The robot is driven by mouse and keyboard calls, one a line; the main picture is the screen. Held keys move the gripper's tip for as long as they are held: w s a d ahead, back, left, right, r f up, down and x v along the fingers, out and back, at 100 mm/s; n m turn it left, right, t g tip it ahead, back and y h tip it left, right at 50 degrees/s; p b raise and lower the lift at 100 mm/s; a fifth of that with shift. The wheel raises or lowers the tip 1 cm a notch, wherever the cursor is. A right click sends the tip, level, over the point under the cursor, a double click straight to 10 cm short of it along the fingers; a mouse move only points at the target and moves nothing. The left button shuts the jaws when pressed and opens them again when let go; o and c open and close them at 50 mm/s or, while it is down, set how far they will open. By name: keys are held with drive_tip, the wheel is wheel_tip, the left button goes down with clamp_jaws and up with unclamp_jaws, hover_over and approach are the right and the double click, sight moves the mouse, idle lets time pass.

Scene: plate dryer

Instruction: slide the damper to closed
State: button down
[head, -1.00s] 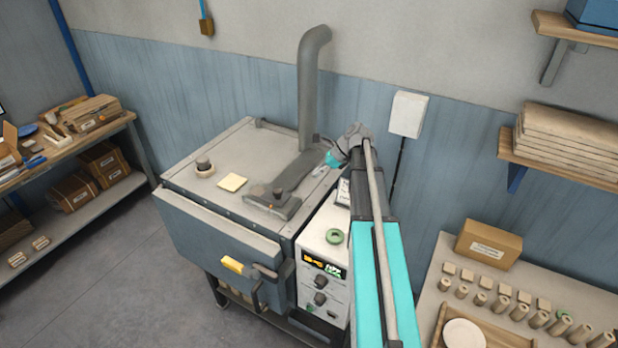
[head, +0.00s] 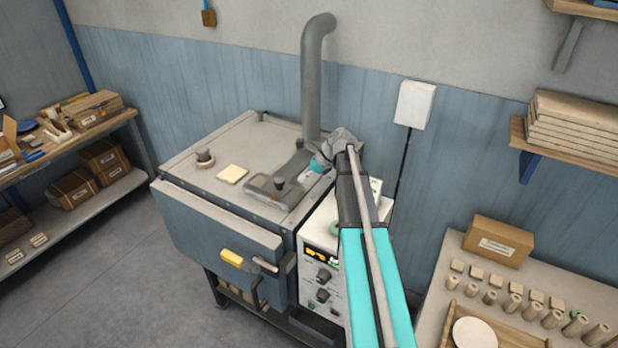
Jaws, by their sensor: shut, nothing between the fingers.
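The plate dryer (head: 215,222) is a grey-blue cabinet with a pale flat top. On its top, a dark grey damper slide (head: 268,189) with a small dark knob (head: 280,182) lies toward the right front, in line with the duct that runs back to the flue pipe (head: 315,75). My gripper (head: 305,170) is shut and empty, over the duct, behind and to the right of the knob. It appears apart from the knob, but its height above the top is hard to judge. Its fingertips are small and blurred. Any open or closed markings are too small to read.
A round vent cap (head: 204,158) and a yellow note (head: 232,174) lie on the dryer top, left of the damper. The control panel (head: 321,265) stands at the right under my arm. A side table (head: 440,275) with wooden parts is at the right.

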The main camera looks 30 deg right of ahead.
sight(291, 188)
drive_tip(key=shift+w+a+f, duration=0.15)
drive_tip(key=shift+w+a, duration=0.2)
drive_tip(key=shift+a, duration=0.25)
drive_tip(key=shift+w+a+f, duration=0.1)
drive_tip(key=shift+w+a, duration=0.25)
drive_tip(key=shift+a, duration=0.3)
drive_tip(key=shift+w+a+f, duration=0.15)
drive_tip(key=shift+w+a, duration=0.2)
drive_tip(key=shift+a, duration=0.25)
drive_tip(key=shift+w, duration=0.1)
drive_tip(key=w+a, duration=0.2)
drive_tip(key=w, duration=0.1)
drive_tip(key=w+a, duration=0.1)
drive_tip(key=w, duration=0.1)
drive_tip(key=shift+w+a, duration=0.25)
drive_tip(key=shift+a, duration=0.1)
